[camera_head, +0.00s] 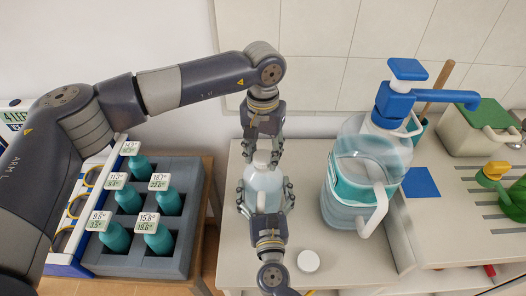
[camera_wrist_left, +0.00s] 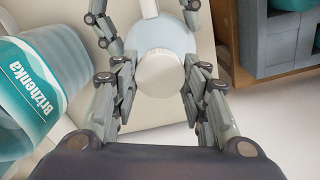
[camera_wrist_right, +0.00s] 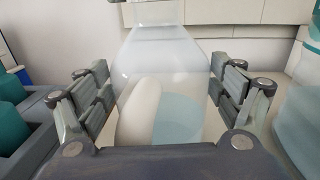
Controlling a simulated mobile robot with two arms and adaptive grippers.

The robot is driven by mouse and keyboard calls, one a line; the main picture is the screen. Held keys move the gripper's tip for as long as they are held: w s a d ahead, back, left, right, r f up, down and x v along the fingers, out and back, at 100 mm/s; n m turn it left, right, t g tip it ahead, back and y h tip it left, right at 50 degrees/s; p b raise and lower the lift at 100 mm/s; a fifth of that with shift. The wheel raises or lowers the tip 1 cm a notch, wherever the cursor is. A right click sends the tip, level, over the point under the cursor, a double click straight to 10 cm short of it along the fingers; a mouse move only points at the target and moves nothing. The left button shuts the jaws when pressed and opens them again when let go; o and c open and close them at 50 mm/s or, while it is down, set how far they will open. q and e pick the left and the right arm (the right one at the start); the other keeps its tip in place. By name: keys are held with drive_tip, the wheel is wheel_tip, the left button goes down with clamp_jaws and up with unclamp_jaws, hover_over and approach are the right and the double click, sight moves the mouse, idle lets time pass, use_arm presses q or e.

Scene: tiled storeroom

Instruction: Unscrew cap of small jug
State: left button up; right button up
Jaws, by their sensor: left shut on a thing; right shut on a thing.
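The small jug (camera_head: 263,178) is a pale, translucent bottle with a white cap (camera_wrist_left: 160,75), standing upright on the counter. My left gripper (camera_head: 262,150) comes from above, with its fingers on either side of the cap, shut on it. My right gripper (camera_head: 264,192) comes from the front and is shut around the jug's body. In the right wrist view the clear jug (camera_wrist_right: 168,58) and its pale handle (camera_wrist_right: 138,115) are between the fingers. The fingers partly hide the cap in the head view.
A large water jug (camera_head: 340,160) with a blue pump (camera_head: 400,100) stands right of the small jug. A loose white round lid (camera_head: 308,261) lies on the counter (camera_head: 340,270). A grey crate (camera_head: 185,180) with several teal bottles is at left.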

use_arm(q)
drive_tip(key=n, duration=1.7)
drive_tip(key=shift+r+n, duration=0.1)
drive_tip(key=shift+n, duration=0.3)
drive_tip(key=n, duration=1.3)
drive_tip(key=shift+n, duration=0.4)
drive_tip(key=n, duration=1.5)
drive_tip(key=shift+c, duration=0.2)
drive_tip(key=shift+o, duration=0.2)
drive_tip(key=n, duration=0.6)
drive_tip(key=shift+n, duration=0.4)
drive_tip(key=shift+r, duration=0.3)
drive_tip(key=shift+c, duration=0.2)
